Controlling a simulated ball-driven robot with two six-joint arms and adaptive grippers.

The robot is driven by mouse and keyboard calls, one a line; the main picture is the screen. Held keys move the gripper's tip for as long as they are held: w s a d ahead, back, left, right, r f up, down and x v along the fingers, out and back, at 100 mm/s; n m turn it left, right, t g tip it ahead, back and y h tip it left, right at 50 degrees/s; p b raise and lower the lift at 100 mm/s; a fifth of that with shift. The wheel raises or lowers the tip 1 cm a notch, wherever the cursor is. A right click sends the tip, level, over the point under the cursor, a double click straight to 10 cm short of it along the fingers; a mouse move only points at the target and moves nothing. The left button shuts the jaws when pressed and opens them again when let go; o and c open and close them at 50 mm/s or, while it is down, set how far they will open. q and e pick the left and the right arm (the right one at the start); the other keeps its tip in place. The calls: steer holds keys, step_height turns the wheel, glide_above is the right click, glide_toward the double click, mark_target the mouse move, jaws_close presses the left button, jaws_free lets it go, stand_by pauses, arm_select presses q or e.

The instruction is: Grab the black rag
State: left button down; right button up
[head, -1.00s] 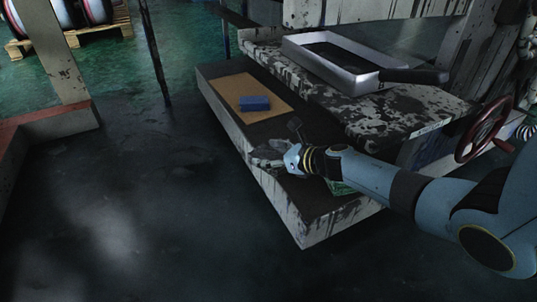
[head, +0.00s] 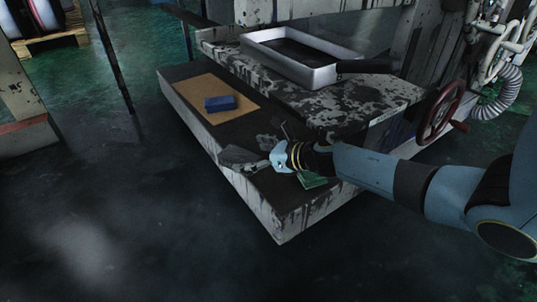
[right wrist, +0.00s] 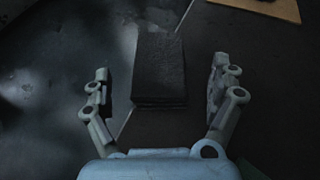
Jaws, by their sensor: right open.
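The black rag (right wrist: 158,68) shows in the right wrist view as a dark folded block on the dark surface. My right gripper (right wrist: 161,68) is open, with one finger on each side of the rag and gaps visible between. I cannot tell how far above the rag the fingers are. In the head view my right gripper (head: 253,147) is over the low platform (head: 270,205), and I cannot clearly make out the rag there. My left gripper is not in view.
A blue block (head: 220,103) lies on a brown board (head: 205,88) on the platform. A green item (head: 312,180) lies under my right arm. Above is a stained ledge (head: 350,105) with a metal tray (head: 262,41). A red handwheel (head: 438,112) stands at the right.

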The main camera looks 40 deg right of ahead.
steer(key=v, duration=0.7)
